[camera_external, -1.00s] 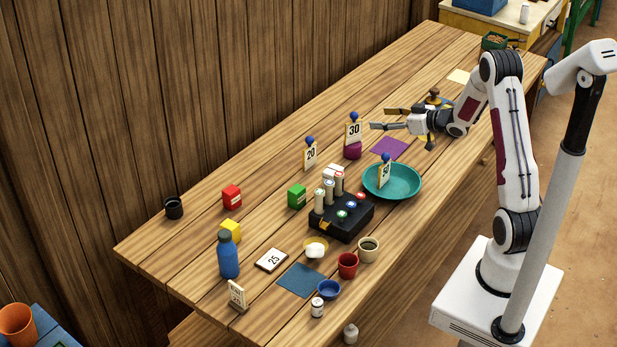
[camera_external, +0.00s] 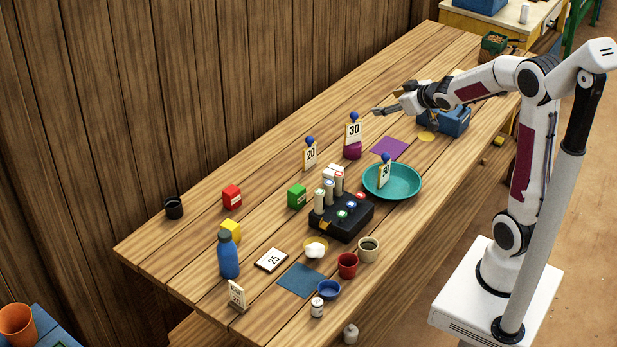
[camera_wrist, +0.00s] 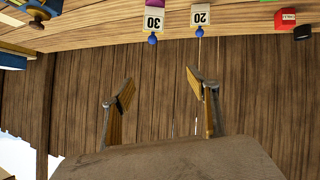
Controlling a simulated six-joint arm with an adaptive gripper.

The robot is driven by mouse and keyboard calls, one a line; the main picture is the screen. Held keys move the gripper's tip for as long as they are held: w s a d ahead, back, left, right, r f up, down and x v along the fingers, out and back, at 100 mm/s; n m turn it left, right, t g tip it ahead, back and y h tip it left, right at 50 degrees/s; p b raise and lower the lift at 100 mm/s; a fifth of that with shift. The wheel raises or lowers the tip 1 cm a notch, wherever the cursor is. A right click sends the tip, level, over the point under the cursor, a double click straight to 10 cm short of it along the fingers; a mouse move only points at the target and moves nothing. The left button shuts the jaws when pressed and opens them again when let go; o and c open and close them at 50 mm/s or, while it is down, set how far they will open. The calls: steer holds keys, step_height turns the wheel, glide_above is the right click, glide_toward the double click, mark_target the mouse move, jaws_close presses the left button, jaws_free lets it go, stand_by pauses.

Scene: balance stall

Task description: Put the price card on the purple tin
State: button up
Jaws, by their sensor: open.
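A white price card marked 30 (camera_external: 353,132) with a blue knob stands upright at the purple tin (camera_external: 352,152) and appears to rest on its top. In the wrist view, which is upside down, the 30 card (camera_wrist: 154,20) overlaps the tin (camera_wrist: 154,3) at the top edge. My gripper (camera_external: 378,111) is open and empty, in the air to the right of and apart from the card. Its two fingers are spread in the wrist view (camera_wrist: 160,76), with only the wooden wall between them.
A card marked 20 (camera_external: 310,156) stands left of the tin. Another knobbed card (camera_external: 385,173) stands at the teal plate (camera_external: 407,191). A purple mat (camera_external: 390,147) lies right of the tin. A black button box (camera_external: 340,222) and a blue crate (camera_external: 456,122) are nearby.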

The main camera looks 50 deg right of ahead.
steer(key=s+a+g+y, duration=0.2)
steer(key=s+a, duration=0.9)
steer(key=s, duration=0.3)
steer(key=s+a+g+y, duration=0.2)
steer(key=s+a+g, duration=0.1)
steer(key=s+a, duration=0.8)
steer(key=s, duration=0.3)
steer(key=shift+s+f+n, duration=0.3)
steer(key=shift+n, duration=0.1)
